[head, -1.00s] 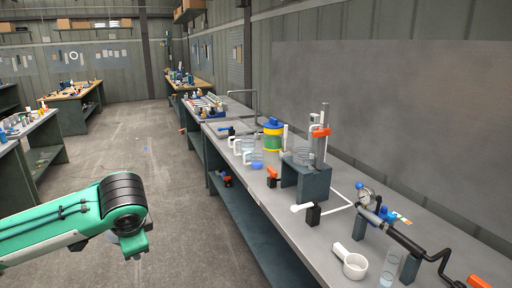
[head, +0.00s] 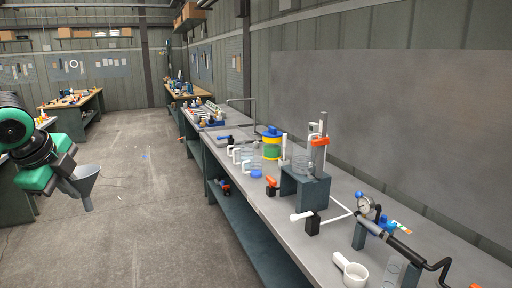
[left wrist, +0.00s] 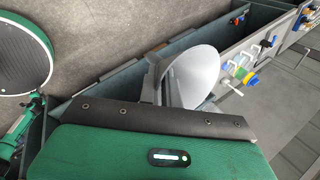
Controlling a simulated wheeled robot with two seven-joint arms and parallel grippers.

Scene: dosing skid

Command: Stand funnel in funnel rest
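A grey funnel (head: 86,182) hangs over the floor at the left of the head view, wide mouth up and spout down, slightly tilted. My left gripper (head: 70,171) is at its side and appears shut on it, clear of the bench. In the left wrist view the funnel (left wrist: 193,76) shows its pale cone just beyond the gripper's dark front edge; the finger contact is mostly hidden. I cannot pick out the funnel rest with certainty among the bench fittings. My right gripper is in neither view.
The long grey bench (head: 252,196) runs along the right. On it stand a slate-blue stand (head: 305,188) with a column, a yellow-green container (head: 271,146), clear beakers, a gauge (head: 364,205), black piping and a white scoop (head: 352,270). The floor (head: 150,220) beside the bench is open.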

